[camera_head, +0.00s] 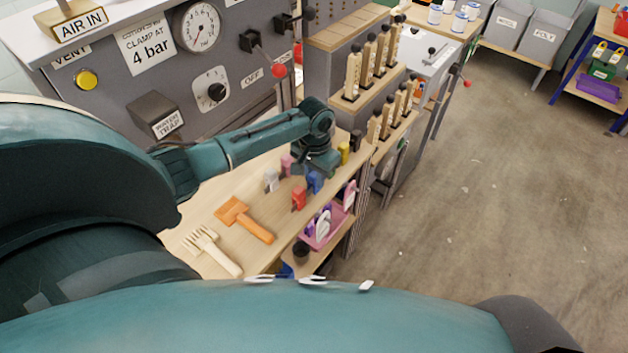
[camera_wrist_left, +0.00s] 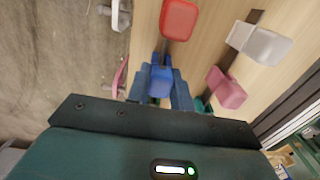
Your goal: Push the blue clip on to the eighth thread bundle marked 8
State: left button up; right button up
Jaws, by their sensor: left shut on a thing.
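The blue clip (camera_head: 314,182) is at the right edge of the wooden worktop, under my left gripper (camera_head: 317,172). In the left wrist view the blue clip (camera_wrist_left: 161,84) sits between the two blue-grey fingers of my left gripper (camera_wrist_left: 161,92), which are shut on it. I cannot tell whether the clip is clear of the worktop. No thread bundle marked 8 can be made out in either view. My right gripper is not in view.
A red clip (camera_head: 298,199), a white clip (camera_head: 271,181), a pink clip (camera_head: 286,164) and a yellow clip (camera_head: 344,152) stand close around.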

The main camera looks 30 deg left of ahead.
aim_at(315, 173)
pick_arm(q)
jog(key=shift+r+p, duration=1.1)
jog(key=shift+p, duration=0.05)
jog(key=shift+r, duration=1.9)
